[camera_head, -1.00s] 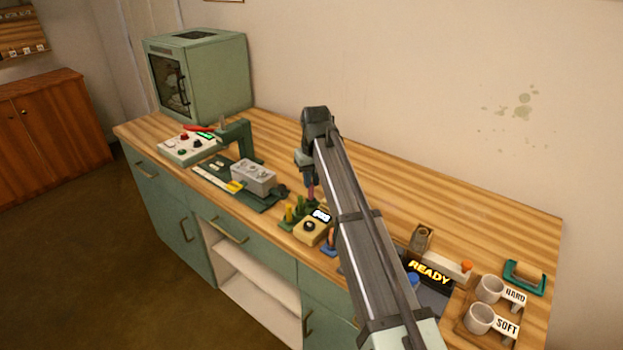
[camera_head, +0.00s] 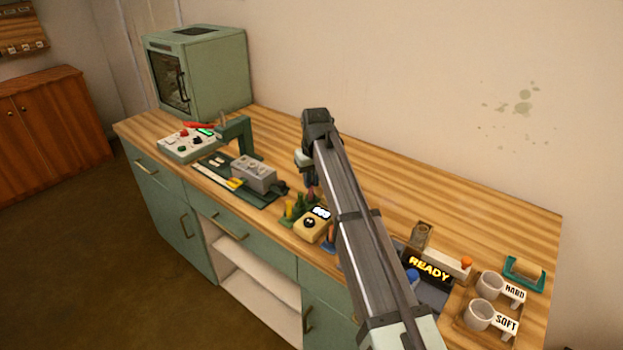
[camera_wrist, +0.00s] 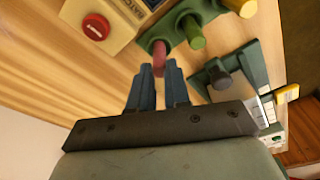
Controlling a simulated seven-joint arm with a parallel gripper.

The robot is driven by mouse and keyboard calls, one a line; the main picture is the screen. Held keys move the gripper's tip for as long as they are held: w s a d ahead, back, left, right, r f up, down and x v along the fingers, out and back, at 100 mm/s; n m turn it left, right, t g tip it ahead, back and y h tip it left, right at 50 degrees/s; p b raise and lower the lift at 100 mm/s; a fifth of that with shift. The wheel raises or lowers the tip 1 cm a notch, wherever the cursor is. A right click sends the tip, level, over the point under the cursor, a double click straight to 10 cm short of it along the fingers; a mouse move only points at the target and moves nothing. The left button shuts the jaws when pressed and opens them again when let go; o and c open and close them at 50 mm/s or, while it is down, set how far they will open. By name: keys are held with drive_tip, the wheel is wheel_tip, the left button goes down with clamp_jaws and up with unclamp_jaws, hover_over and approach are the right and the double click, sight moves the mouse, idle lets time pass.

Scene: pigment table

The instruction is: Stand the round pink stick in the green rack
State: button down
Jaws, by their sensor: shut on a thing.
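The round pink stick (camera_wrist: 159,57) shows at the fingertips of my gripper (camera_wrist: 158,72) in the wrist view. The gripper is shut on it. The stick's far end meets the green rack (camera_wrist: 153,37) at the rack's end position; I cannot tell how deep it sits. A green stick (camera_wrist: 191,33) and a yellow stick (camera_wrist: 243,7) stand in the rack's other places. In the head view the rack (camera_head: 297,221) lies below my gripper (camera_head: 311,187), and my arm hides part of the space to its right.
A yellow box with a dial and display (camera_head: 312,226) stands close beside the rack; its red button (camera_wrist: 96,27) shows in the wrist view. A grey block (camera_head: 253,174) on a dark green base lies to the left. The wood behind the arm is clear.

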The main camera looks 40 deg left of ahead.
drive_tip(key=c, duration=1)
unclamp_jaws()
drive_tip(key=shift+r, duration=0.15)
wheel_tip(320, 180, up, 8)
idle(0.7)
idle(0.4)
